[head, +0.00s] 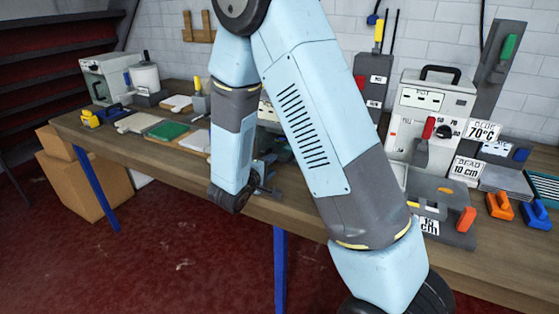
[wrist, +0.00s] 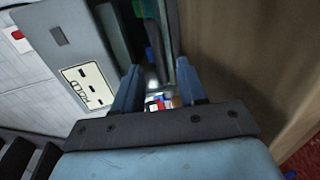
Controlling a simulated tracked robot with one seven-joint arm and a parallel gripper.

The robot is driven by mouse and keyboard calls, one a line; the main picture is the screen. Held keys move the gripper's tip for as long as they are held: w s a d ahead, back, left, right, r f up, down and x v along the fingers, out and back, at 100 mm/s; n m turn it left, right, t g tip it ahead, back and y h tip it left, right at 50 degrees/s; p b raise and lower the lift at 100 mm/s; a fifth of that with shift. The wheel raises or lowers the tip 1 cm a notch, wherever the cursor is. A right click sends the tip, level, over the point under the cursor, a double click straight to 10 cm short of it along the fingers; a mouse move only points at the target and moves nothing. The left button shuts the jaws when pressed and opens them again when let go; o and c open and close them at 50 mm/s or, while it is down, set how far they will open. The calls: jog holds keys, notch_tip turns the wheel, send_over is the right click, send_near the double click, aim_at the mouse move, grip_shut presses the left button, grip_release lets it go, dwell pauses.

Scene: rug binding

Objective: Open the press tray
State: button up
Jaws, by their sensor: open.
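I cannot tell for certain which part is the press tray. In the wrist view a grey machine body (wrist: 60,50) with a "HOLD" plate (wrist: 88,86) stands close to the left of my gripper (wrist: 158,88), with a dark gap beside it. My gripper's two blue fingers are apart. Small red, white and blue shapes show between or beyond them, too small to name. In the head view my gripper (head: 262,178) is at the bench's front edge, partly hidden by my arm. A partly covered machine (head: 268,112) with a pale plate is behind my arm.
The wooden bench (head: 150,155) runs across the view. On the right are a grey pot machine (head: 430,105) with a red lever, a grey block (head: 435,195) with an orange handle, and orange (head: 500,206) and blue (head: 536,214) tools. Cardboard boxes (head: 75,185) stand at left. Red floor in front is clear.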

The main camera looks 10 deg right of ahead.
aim_at(279, 160)
jog(key=x, duration=0.7)
jog(key=shift+w+d, duration=0.15)
jog(key=shift+w, duration=0.05)
jog(key=shift+c, duration=0.3)
grip_shut()
jog(key=shift+s, duration=0.1)
